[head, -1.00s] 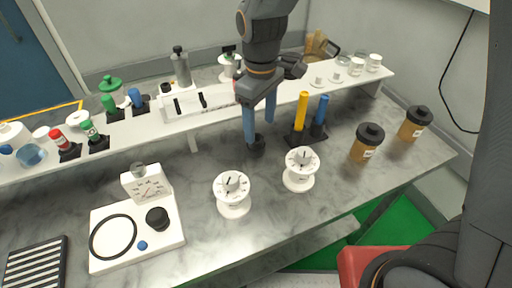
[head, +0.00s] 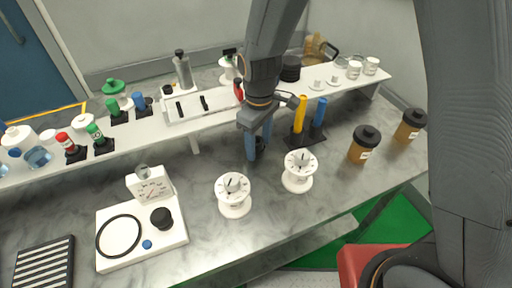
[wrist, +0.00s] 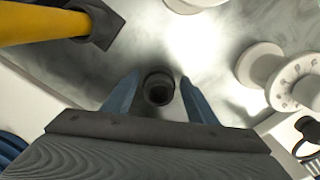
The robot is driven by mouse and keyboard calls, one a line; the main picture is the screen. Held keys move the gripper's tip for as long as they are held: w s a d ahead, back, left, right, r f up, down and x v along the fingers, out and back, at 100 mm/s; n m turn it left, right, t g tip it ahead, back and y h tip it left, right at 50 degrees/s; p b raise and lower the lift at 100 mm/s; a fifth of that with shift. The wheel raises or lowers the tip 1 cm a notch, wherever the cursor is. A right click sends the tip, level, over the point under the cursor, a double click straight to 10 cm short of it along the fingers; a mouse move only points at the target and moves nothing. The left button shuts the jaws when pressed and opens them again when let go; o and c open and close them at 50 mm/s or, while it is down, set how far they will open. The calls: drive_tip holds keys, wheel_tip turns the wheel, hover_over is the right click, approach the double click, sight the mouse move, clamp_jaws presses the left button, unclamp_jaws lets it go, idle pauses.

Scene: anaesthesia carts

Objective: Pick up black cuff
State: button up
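The black cuff (wrist: 158,88) is a short, dark, round piece with a hollow centre, standing on the marble counter. In the head view the cuff (head: 261,147) is partly hidden by my fingers. My gripper (head: 258,148) points down at it with blue fingers. In the wrist view my gripper (wrist: 158,92) has one finger on each side of the cuff, with a narrow gap showing on both sides. The gripper looks open.
A stand with a yellow cylinder (head: 300,114) and a blue cylinder (head: 320,111) is close on the right. Two white dial spools (head: 233,195) (head: 298,171) stand in front. The white raised shelf (head: 213,122) runs behind. Brown jars (head: 363,146) stand farther right.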

drive_tip(key=c, duration=0.8)
drive_tip(key=shift+o, duration=0.2)
drive_tip(key=shift+r, duration=0.1)
